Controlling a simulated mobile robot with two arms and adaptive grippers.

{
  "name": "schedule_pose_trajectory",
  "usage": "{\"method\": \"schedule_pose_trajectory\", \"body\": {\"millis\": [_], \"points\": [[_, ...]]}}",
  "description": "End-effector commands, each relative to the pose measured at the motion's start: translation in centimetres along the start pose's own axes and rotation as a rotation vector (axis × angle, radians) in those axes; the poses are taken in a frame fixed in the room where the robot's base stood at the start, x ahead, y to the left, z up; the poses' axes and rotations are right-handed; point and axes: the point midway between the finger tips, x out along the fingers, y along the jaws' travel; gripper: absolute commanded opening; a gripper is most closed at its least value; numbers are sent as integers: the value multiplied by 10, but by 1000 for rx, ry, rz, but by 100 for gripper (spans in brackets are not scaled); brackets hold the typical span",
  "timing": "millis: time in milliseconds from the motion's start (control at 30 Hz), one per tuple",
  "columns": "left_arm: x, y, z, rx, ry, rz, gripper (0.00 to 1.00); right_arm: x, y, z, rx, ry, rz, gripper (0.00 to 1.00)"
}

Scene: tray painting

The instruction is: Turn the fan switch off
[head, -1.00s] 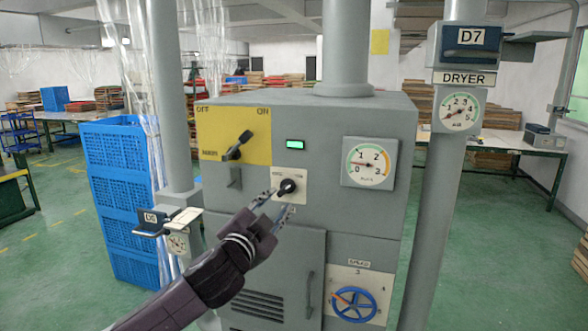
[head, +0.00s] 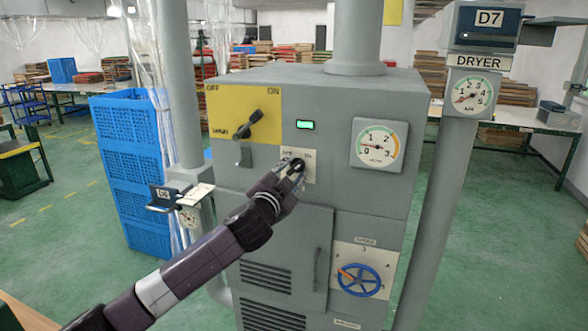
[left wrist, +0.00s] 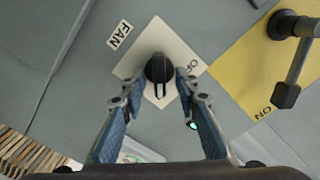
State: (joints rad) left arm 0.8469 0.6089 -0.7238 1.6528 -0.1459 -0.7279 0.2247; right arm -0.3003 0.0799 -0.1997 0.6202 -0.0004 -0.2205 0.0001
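The fan switch is a black knob (left wrist: 159,70) on a cream plate (left wrist: 135,66) with FAN and OFF labels, on the front of a grey machine (head: 330,100). In the left wrist view its narrow pointer extends toward the bottom, away from the OFF label at right. My left gripper (left wrist: 158,82) is open, one finger on each side of the knob; I cannot tell whether they touch it. In the head view my left gripper (head: 296,177) is at the plate (head: 308,158), mostly covering the knob. My right gripper is in neither view.
A yellow panel (head: 225,104) with a black lever (head: 248,125) is up and left of the switch. A green indicator (head: 305,125) is lit. A gauge (head: 379,143) and a blue handwheel (head: 359,280) are at right. A pipe with a small tag box (head: 165,195) stands left.

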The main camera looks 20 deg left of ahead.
Motion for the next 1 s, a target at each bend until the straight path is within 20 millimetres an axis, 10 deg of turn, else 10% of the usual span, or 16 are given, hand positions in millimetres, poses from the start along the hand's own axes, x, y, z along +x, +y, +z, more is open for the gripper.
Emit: {"method": "schedule_pose_trajectory", "body": {"millis": [167, 433, 1000], "points": [[0, 0, 0, 0, 0, 0, 29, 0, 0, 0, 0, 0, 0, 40], [0, 0, 0, 0, 0, 1, 0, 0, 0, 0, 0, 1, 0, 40], [0, 2, 1, -122, 0, 2, 0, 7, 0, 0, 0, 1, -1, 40]]}}
